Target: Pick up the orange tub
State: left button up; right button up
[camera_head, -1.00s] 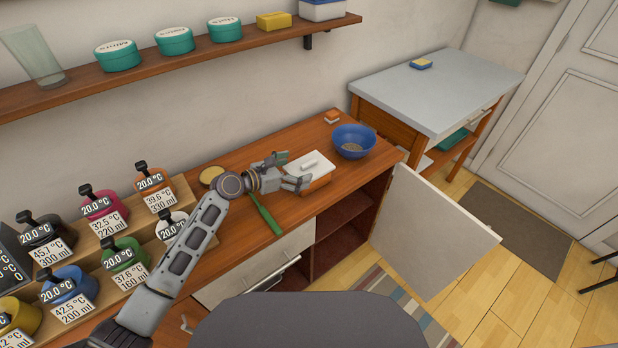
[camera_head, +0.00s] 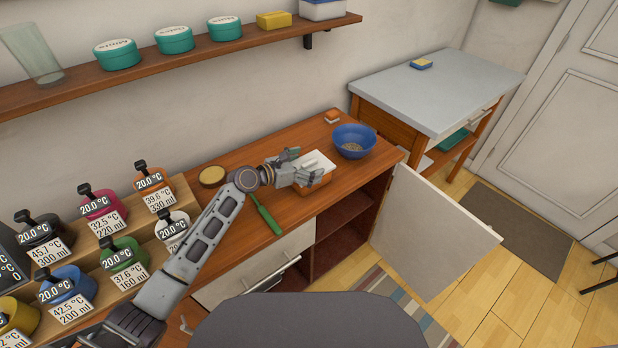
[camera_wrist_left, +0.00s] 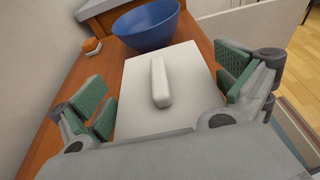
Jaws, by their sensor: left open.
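The orange tub (camera_head: 318,186) has a white lid with a raised white handle and sits on the wooden counter. In the left wrist view its white lid (camera_wrist_left: 190,82) fills the middle and hides most of the tub body. My left gripper (camera_head: 303,167) is open at the tub, with its fingers reaching over and around it in the head view. In the left wrist view the green finger pads of my left gripper (camera_wrist_left: 165,90) stand on either side of the lid, with gaps between pads and lid. My right gripper is not in view.
A blue bowl (camera_head: 353,141) stands just beyond the tub. A small orange-and-white block (camera_head: 332,117) lies behind it. A green-handled utensil (camera_head: 265,215) lies left of the tub. An open cabinet door (camera_head: 432,232) juts out at the front right.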

pick_arm(q)
jog(key=shift+d+f, duration=0.15)
jog(key=shift+d, duration=0.05)
jog(key=shift+f, duration=0.1)
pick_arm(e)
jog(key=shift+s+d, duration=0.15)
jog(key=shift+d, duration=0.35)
